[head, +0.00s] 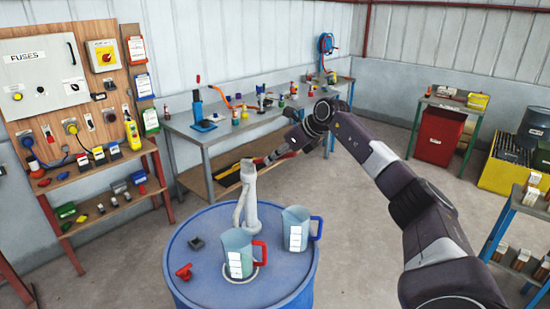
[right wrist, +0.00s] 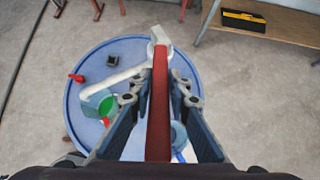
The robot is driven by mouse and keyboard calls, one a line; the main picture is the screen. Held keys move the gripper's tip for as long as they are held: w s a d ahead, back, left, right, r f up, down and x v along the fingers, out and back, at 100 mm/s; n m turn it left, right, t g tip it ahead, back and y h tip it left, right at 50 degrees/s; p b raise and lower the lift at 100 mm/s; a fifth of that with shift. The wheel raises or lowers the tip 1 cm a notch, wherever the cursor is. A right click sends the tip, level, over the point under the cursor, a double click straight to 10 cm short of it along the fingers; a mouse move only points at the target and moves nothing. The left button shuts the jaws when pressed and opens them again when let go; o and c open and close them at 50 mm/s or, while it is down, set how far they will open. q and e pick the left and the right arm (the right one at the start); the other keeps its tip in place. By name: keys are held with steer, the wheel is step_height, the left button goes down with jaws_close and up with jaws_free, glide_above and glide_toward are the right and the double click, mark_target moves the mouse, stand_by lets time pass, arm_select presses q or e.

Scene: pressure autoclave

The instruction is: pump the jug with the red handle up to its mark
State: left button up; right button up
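The jug with the red handle (head: 238,254) stands on the blue drum (head: 188,283) under the pump's spout. In the right wrist view this jug (right wrist: 92,108) shows green inside; its level against the mark cannot be read. The pale pump (head: 248,190) rises from the drum top. Its red lever (right wrist: 159,100) runs between the fingers of my right gripper (right wrist: 160,88), which looks open around it, with gaps on both sides. In the head view my right gripper (head: 278,156) is beside the pump head, and the lever is mostly hidden. My left gripper is out of view.
A jug with a blue handle (head: 297,230) stands right of the red-handled one on the drum. A red valve piece (head: 184,271) and a dark cap (head: 197,242) are at the drum's left. A workbench (head: 215,133) stands behind; the floor right of the drum is clear.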

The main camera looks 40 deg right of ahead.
steer(key=o, duration=0.4)
steer(key=shift+c, duration=0.2)
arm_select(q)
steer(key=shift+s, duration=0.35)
arm_select(e)
steer(key=v, duration=1.2)
